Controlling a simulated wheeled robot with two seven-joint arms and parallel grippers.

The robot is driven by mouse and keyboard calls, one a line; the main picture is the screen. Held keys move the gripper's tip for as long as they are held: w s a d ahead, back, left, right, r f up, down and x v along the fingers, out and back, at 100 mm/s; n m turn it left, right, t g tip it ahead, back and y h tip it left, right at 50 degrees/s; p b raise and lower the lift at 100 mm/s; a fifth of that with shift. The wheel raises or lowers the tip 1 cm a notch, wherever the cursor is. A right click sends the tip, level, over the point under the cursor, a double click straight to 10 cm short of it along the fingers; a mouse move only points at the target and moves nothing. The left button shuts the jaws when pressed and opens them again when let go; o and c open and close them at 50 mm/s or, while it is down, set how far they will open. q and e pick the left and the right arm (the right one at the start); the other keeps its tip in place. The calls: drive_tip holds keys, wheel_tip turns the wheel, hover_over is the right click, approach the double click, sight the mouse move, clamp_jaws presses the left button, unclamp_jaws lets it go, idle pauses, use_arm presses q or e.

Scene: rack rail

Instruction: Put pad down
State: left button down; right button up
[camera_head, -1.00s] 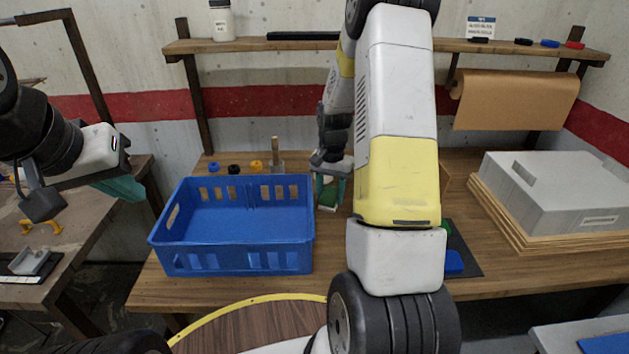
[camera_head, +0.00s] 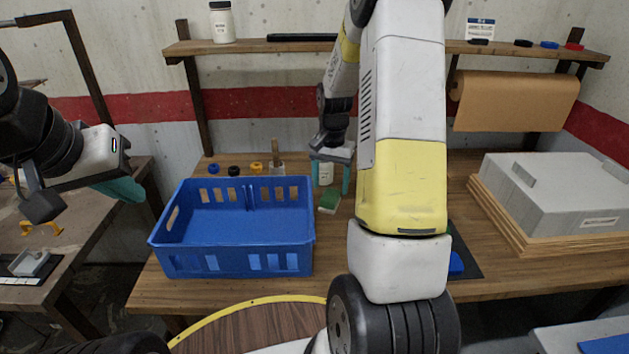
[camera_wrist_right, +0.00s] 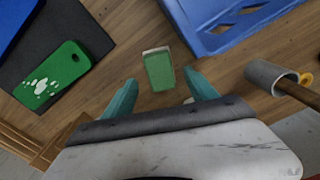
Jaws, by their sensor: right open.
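The pad (camera_head: 328,202) is a small green block with a pale edge. It lies on the wooden table just right of the blue crate. In the right wrist view the pad (camera_wrist_right: 159,72) lies flat beyond the fingertips, apart from them. My right gripper (camera_head: 331,186) is open and empty, above and around the pad's spot, with its teal fingers pointing down. Its spread fingers also show in the right wrist view (camera_wrist_right: 161,84). My left gripper (camera_head: 125,188) hangs at the far left, away from the table; its finger gap is hidden.
The blue crate (camera_head: 190,262) stands close left of the pad. A dark mat (camera_wrist_right: 85,30) holds a green case (camera_wrist_right: 50,77) and a blue item. A grey box (camera_head: 545,190) sits on boards at right.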

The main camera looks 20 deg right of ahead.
sight(330, 195)
drive_tip(key=s+a+r+n+t+y, duration=0.1)
drive_tip(key=s+a+r+n, duration=0.15)
drive_tip(key=s+r, duration=0.45)
drive_tip(key=s+a+r+n+t, duration=0.1)
drive_tip(key=s+a+r+t, duration=0.15)
drive_tip(key=r, duration=0.95)
drive_tip(key=s+a+r+n+t, duration=0.1)
drive_tip(key=s+a+n, duration=0.1)
drive_tip(key=s, duration=0.4)
drive_tip(key=s+a+r+n+t+y, duration=0.1)
drive_tip(key=s+a+r+n, duration=0.1)
drive_tip(key=s+a, duration=0.2)
drive_tip(key=s, duration=0.3)
drive_tip(key=shift+s+a+r+t, duration=0.15)
drive_tip(key=shift+a+r+t, duration=0.05)
drive_tip(key=shift+a+t, duration=0.15)
drive_tip(key=shift+d+n, duration=0.1)
drive_tip(key=shift+n, duration=0.15)
